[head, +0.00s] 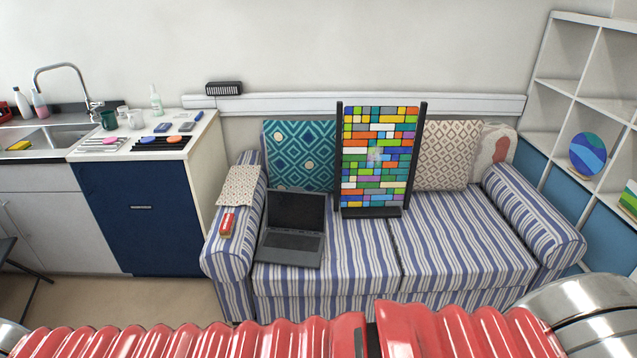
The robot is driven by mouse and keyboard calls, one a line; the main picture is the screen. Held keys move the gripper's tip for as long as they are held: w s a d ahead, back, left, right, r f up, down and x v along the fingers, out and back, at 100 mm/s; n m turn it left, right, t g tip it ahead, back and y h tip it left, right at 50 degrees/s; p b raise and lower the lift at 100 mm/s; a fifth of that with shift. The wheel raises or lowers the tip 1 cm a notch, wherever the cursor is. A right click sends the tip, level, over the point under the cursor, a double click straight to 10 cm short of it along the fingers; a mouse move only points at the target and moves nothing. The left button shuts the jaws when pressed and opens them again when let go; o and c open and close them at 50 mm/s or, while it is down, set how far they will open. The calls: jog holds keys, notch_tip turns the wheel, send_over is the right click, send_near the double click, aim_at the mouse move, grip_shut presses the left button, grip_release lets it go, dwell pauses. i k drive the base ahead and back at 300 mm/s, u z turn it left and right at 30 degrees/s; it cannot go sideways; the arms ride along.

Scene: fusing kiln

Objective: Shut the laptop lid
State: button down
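The dark grey laptop (290,241) sits on the left seat of a blue-and-white striped sofa. Its lid (297,208) is open and stands up behind the keyboard, with the dark screen facing me. The front of the laptop base lies near the front edge of the seat. My gripper is not visible in the head view. Red ribbed parts and metal ends across the bottom of the picture look like my own arm, and nothing of mine touches the laptop.
The sofa (460,245) holds cushions and a colourful glass panel (378,160) in a black stand, right of the laptop. A red object (227,225) lies on the left armrest. A counter (190,145) stands left and shelves (570,70) right. The right seat's front is clear.

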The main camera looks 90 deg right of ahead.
aim_at(296, 209)
jog(key=z, duration=2.9)
jog(key=i, duration=1.65)
